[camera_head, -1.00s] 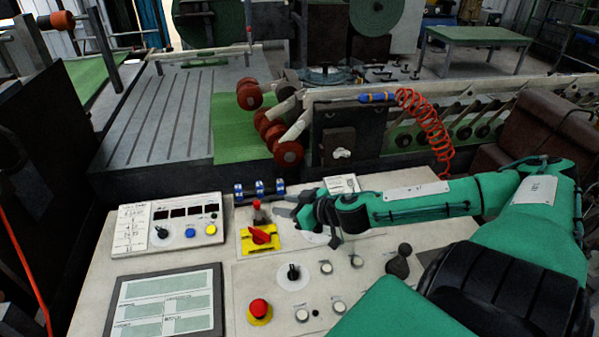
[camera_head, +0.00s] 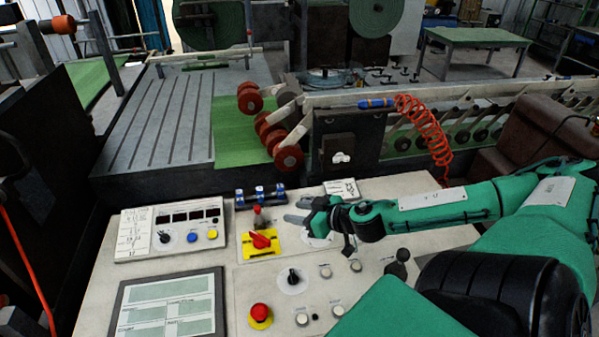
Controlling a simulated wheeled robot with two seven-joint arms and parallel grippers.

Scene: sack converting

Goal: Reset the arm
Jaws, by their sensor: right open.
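My right gripper (camera_head: 296,211) comes in from the right on the green arm. It hovers over the control panel (camera_head: 220,255), open and empty, with its fingers pointing left. Its tips are just right of the small red-topped lever (camera_head: 258,212) and above and right of the red rotary switch (camera_head: 261,239) on its yellow plate; whether a tip touches the lever cannot be told. My left gripper is not in view.
On the panel are a red stop button (camera_head: 260,313), a black joystick (camera_head: 398,264), a display (camera_head: 166,302) and a small meter box (camera_head: 169,229). Behind stands the machine with red rollers (camera_head: 289,157) and a coiled red hose (camera_head: 425,130).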

